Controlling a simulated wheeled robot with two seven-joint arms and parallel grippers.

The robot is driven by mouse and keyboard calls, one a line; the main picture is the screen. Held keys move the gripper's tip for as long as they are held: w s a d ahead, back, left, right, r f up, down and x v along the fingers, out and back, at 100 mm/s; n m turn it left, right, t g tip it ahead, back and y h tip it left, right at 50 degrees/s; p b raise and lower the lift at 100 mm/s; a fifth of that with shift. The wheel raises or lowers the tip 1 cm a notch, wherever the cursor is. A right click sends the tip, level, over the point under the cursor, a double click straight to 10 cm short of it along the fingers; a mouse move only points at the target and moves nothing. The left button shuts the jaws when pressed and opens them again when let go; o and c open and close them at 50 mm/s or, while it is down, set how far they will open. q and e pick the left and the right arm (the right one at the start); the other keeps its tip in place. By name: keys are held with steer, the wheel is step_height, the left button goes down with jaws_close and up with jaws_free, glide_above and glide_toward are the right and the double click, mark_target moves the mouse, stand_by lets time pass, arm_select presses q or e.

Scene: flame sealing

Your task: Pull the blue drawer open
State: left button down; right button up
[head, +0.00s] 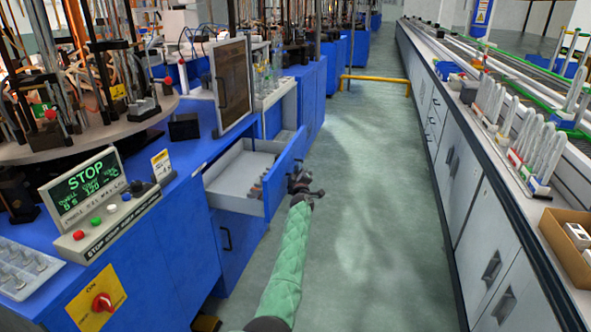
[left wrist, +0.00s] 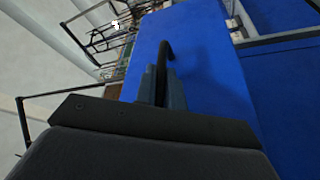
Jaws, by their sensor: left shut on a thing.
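The blue drawer (head: 286,172) stands pulled out of the blue cabinet, and its pale grey inside (head: 237,172) shows. My left gripper (head: 301,187) is at the outer face of the drawer front, at the end of my green-sleeved arm. In the left wrist view, my left gripper (left wrist: 164,88) is shut on the black drawer handle (left wrist: 166,53), in front of the blue drawer face (left wrist: 212,80). The gripper hides part of the handle. My right gripper is not in view.
Small dark and brownish items (head: 257,190) lie in the drawer near its front. A control box reading STOP (head: 88,190) sits on the blue bench at left. The green aisle floor (head: 350,190) is clear, with a grey cabinet row (head: 460,185) at right.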

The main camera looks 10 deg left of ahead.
arm_select(q)
steer(key=shift+f, duration=0.15)
steer(key=c, duration=1.5)
jaws_free()
steer(key=shift+s+d+p, duration=0.1)
steer(key=shift+s+p, duration=0.35)
steer(key=p+v, duration=0.4)
steer(key=v, duration=0.3)
steer(key=shift+w, duration=0.1)
